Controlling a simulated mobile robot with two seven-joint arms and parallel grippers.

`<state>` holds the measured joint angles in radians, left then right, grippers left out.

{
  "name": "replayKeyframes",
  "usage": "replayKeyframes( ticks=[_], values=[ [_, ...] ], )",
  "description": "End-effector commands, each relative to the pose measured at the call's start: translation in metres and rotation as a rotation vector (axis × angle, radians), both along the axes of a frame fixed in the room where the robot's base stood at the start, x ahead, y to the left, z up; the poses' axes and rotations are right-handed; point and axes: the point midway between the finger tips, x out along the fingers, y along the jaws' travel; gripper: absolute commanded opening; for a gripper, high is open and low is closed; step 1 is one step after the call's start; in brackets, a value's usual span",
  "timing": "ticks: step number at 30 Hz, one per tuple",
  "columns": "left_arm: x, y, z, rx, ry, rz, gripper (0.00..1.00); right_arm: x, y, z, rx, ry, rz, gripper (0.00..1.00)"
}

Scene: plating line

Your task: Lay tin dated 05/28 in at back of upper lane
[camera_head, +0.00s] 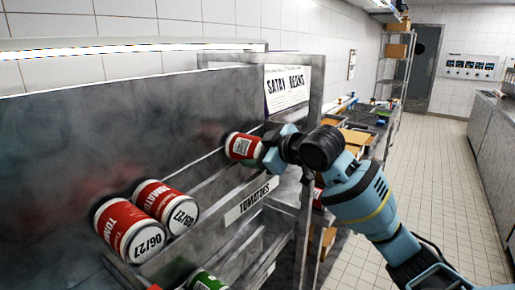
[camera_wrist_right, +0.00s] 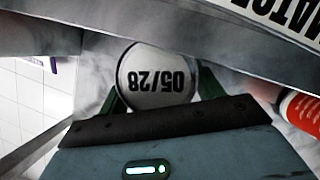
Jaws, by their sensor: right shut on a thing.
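My right gripper (camera_head: 267,154) is shut on a red and white tin (camera_head: 240,146) over the far end of the upper lane (camera_head: 205,187). In the right wrist view the end of this held tin (camera_wrist_right: 158,78) reads 05/28, upside down. The tin lies on its side; I cannot tell whether it touches the lane. My left gripper is not in view.
A TOMATOES label (camera_head: 250,201) is on the lane's front rail. A green tin (camera_head: 205,281) lies in a lower lane. A SATAY BEANS sign (camera_head: 287,88) stands behind the rack's far end. A red tin (camera_wrist_right: 300,108) shows at the right wrist view's edge. The aisle floor is clear.

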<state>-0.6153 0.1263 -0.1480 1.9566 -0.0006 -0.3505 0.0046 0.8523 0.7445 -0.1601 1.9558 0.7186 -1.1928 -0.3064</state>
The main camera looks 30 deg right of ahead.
Motion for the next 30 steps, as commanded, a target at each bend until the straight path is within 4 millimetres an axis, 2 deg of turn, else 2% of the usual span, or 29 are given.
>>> replayKeyframes(
  ticks=[5, 6, 11, 22, 30],
  values=[
    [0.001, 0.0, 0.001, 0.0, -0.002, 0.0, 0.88, 0.0, 0.0, 0.003, 0.0, -0.006, 0.0, 0.28],
    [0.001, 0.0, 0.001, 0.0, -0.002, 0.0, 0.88, 0.0, 0.0, 0.003, 0.0, -0.006, 0.0, 0.7],
    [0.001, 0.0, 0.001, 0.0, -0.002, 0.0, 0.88, 0.0, 0.0, 0.002, 0.0, -0.004, 0.0, 0.91],
    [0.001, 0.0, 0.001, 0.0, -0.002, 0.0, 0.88, -0.005, -0.001, 0.001, -0.003, 0.001, 0.0, 0.91],
    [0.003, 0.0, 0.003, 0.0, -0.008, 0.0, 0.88, -0.043, -0.009, 0.016, -0.003, -0.002, -0.001, 0.91]
  ],
)
